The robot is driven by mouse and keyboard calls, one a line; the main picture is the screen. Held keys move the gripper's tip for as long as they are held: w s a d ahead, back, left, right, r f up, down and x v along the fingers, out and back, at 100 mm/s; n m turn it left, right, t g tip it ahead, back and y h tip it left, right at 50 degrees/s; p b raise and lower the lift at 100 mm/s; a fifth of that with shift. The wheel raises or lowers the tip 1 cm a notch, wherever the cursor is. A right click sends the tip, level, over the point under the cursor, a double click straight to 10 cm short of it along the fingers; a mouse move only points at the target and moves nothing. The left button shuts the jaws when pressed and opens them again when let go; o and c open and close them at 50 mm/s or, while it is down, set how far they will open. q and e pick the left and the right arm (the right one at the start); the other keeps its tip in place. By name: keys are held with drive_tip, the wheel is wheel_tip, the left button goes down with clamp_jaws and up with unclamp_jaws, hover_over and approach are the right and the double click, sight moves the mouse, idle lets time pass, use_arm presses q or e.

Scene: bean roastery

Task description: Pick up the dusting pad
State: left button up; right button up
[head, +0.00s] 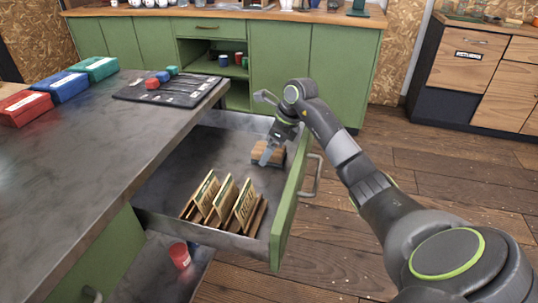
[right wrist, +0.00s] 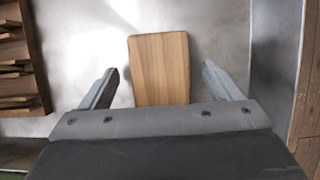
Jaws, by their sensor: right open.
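The dusting pad, seen as a wooden-topped block (head: 261,148), lies flat in the open drawer (head: 170,180), near its far right corner. My right gripper (head: 270,150) reaches down into the drawer over it and partly hides it. In the right wrist view the pad (right wrist: 160,66) lies between the two spread fingers of the right gripper (right wrist: 158,80), with a gap on each side. The gripper is open and holds nothing. My left gripper is not in view.
A wooden rack with upright cards (head: 222,203) stands in the drawer's near part. The drawer's green front (head: 291,195) and metal walls are close. A red cup (head: 180,256) sits below. Red, blue and green boxes (head: 62,86) and a dark mat (head: 165,91) are on the counter.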

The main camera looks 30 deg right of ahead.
drive_tip(key=shift+w+a+f, duration=0.1)
drive_tip(key=shift+w+f, duration=0.1)
drive_tip(key=shift+f, duration=0.4)
drive_tip(key=shift+f, duration=0.2)
drive_tip(key=shift+c, duration=0.5)
drive_tip(key=c, duration=1)
drive_tip(key=shift+r, duration=0.1)
wheel_tip(320, 180, up, 10)
drive_tip(key=shift+r+p, duration=0.15)
drive_tip(key=shift+p, duration=0.35)
